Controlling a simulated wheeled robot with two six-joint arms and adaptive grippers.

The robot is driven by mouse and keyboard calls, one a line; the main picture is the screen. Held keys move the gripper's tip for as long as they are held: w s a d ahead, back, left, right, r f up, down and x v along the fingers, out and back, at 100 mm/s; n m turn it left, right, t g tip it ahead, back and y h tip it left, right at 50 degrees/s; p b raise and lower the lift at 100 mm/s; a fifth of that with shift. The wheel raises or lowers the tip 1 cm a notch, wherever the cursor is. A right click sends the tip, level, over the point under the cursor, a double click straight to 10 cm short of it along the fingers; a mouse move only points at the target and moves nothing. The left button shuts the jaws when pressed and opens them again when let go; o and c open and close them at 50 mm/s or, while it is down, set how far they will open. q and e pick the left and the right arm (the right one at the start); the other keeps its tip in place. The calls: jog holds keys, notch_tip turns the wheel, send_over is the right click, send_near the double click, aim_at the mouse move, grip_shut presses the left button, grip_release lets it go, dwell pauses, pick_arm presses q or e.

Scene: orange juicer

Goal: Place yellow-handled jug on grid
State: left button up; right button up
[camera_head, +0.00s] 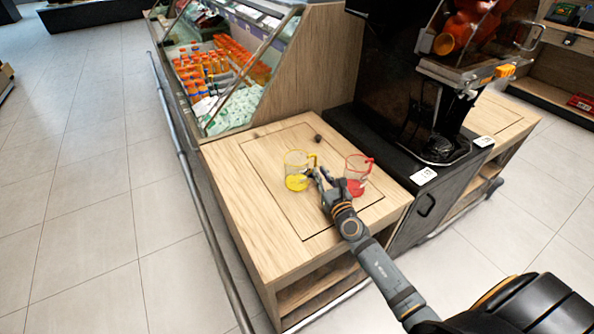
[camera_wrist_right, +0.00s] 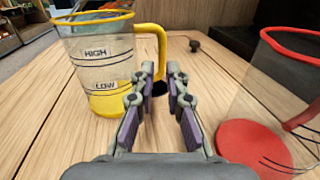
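The yellow-handled jug (camera_head: 296,182) stands upright on the wooden counter; it is clear with a yellow base and rim. In the right wrist view the jug (camera_wrist_right: 97,60) is at left, marked HIGH and LOW. My right gripper (camera_head: 317,174) is at its handle side. In the wrist view its fingertips (camera_wrist_right: 160,70) are apart, with the yellow handle at the gap between them; I cannot tell whether they touch it. The black juicer's drip area (camera_head: 440,150), where the grid would lie, is at right; the grid itself is not clear. My left gripper is not in view.
A red-handled jug (camera_head: 357,185) stands just right of my gripper; it also shows in the wrist view (camera_wrist_right: 258,145). A small dark knob (camera_head: 318,138) is behind on the counter (camera_head: 262,215). A glass-sided display of bottles (camera_head: 222,70) is at back left. The counter's front left is clear.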

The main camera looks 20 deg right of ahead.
aim_at(315, 164)
jog(key=w, duration=0.2)
jog(key=w+b, duration=0.1)
jog(key=w, duration=0.2)
jog(key=shift+w+d+f, duration=0.2)
jog(key=shift+w+f, duration=0.05)
jog(key=shift+w, duration=0.1)
jog(key=shift+r, duration=0.1)
grip_shut()
